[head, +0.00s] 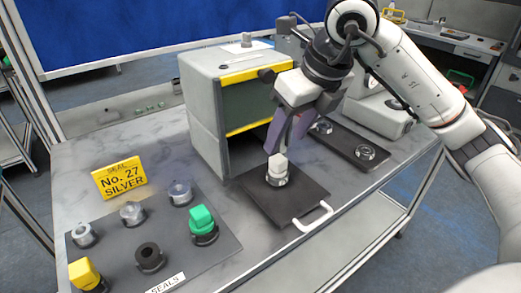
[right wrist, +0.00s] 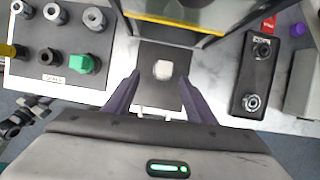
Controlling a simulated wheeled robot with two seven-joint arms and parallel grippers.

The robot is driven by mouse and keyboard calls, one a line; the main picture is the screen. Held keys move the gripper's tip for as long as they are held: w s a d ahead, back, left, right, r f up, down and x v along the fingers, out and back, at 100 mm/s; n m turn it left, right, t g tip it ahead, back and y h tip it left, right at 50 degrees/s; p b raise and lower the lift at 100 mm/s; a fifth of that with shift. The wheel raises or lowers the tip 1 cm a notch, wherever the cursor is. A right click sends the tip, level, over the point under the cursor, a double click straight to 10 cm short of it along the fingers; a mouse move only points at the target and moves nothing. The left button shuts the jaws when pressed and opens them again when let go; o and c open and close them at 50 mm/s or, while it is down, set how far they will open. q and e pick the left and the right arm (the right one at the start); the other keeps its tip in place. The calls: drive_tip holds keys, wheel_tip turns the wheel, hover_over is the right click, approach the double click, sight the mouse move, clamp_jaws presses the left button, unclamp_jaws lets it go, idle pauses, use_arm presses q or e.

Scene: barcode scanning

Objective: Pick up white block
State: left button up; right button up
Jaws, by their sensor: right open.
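The white block (head: 278,163) sits upright in a metal ring on a black tray plate (head: 303,205) in front of the grey box. It also shows in the right wrist view (right wrist: 163,70), between and beyond the fingertips. My right gripper (head: 282,145) is just above the block, pointing down, with its purple fingers apart. In the right wrist view the fingers (right wrist: 160,82) stand on both sides of the block, with gaps between. I cannot tell whether a fingertip touches it. My left gripper is not in view.
The grey box (head: 205,125) with yellow edges stands right behind the block. A seals board (head: 190,262) with green, yellow and metal pieces lies at left, near a yellow sign (head: 120,177). A black panel (head: 345,142) lies at right. The tray has a white handle (head: 313,217).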

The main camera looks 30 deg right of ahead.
sight(277, 157)
drive_tip(key=x, duration=0.4)
drive_tip(key=shift+d+f, duration=0.15)
drive_tip(key=shift+f, duration=0.1)
drive_tip(key=x, duration=0.2)
drive_tip(key=p+x, duration=0.1)
drive_tip(key=x, duration=0.1)
drive_tip(key=shift+w+d, duration=0.25)
drive_tip(key=shift+d, duration=0.1)
drive_tip(key=shift+w+f, duration=0.2)
drive_tip(key=shift+f, duration=0.35)
drive_tip(key=c, duration=1)
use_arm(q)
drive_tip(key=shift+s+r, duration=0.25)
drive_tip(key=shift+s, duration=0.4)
use_arm(e)
drive_tip(key=shift+w, duration=0.1)
drive_tip(key=shift+c, duration=0.6)
